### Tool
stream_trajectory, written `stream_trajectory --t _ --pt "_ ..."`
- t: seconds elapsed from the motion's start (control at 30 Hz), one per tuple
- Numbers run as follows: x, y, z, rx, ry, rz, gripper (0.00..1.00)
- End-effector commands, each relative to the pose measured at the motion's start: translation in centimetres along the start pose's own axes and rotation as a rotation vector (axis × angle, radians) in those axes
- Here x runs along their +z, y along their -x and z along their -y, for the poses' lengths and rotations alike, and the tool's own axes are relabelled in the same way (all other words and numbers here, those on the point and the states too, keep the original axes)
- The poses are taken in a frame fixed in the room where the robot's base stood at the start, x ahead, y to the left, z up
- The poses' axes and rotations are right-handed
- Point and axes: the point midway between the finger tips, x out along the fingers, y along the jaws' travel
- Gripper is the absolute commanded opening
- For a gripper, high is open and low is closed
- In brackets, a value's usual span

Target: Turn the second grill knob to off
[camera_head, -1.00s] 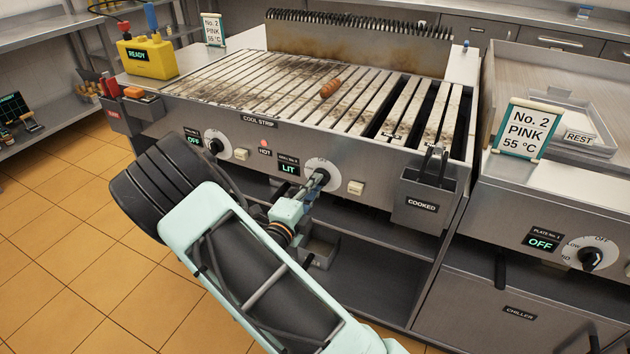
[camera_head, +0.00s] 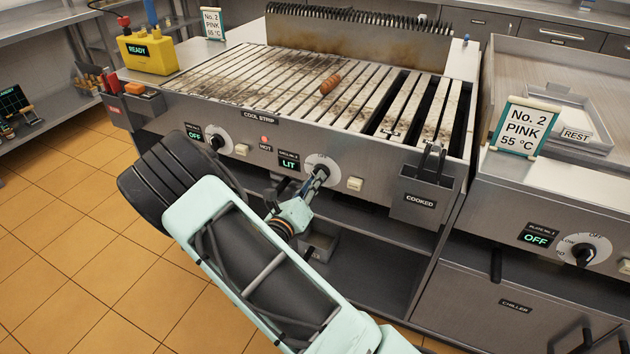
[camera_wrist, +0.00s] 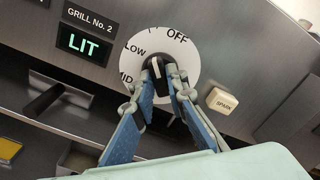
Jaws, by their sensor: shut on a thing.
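The second grill knob is black with a white pointer line, on a white dial (camera_head: 325,160) in the grill's front panel. In the wrist view the knob (camera_wrist: 157,75) sits between the blue fingertips of my gripper (camera_wrist: 160,88), which is shut on it. The dial (camera_wrist: 185,62) reads OFF, LOW and MID; the pointer line points up, a little left of the word OFF. The display (camera_wrist: 85,44) beside it, labelled GRILL No. 2, reads LIT. In the head view my gripper (camera_head: 315,180) reaches the knob from below, and its fingers partly hide it.
A SPARK button (camera_wrist: 222,101) is right of the dial. The first grill knob (camera_head: 216,141) is to the left, its display reading OFF. A COOKED bin (camera_head: 421,195) hangs to the right.

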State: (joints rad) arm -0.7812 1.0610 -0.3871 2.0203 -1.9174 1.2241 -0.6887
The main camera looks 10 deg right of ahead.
Motion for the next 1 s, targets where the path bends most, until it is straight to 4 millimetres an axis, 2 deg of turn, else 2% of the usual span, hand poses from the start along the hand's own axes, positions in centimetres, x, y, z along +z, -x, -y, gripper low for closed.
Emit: stream_trajectory --t 0.6,1.0 --pt "-0.14 0.06 -0.11 0.001 -0.541 -0.002 0.00" --pt "-0.10 0.08 -0.12 0.002 -0.710 -0.002 0.00"
